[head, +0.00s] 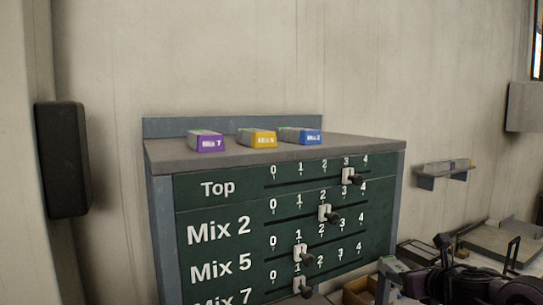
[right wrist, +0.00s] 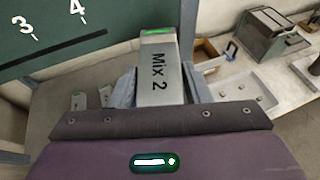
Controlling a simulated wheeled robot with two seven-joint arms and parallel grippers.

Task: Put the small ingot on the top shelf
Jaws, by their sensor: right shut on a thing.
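A grey ingot (right wrist: 158,85) with a green end and the label "Mix 2" is held between the fingers of my right gripper (right wrist: 158,92). In the head view the right gripper (head: 398,279) is at the lower right, beside and below the green cabinet's right edge, with part of the ingot (head: 391,265) showing. A small wall shelf (head: 427,182) at the right holds a few small bars (head: 446,165). The cabinet's grey top (head: 345,146) carries three ingots: a purple-ended "Mix 7" (head: 207,141), a yellow-ended one (head: 258,138) and a blue-ended one (head: 300,136). My left gripper is out of view.
The cabinet's green front (head: 230,215) has rows labelled Top, Mix 2, Mix 5 and Mix 7, with black-knobbed sliders. A grey box (right wrist: 262,32) and trays stand on the bench at the right. A dark box (head: 62,160) hangs on the left wall.

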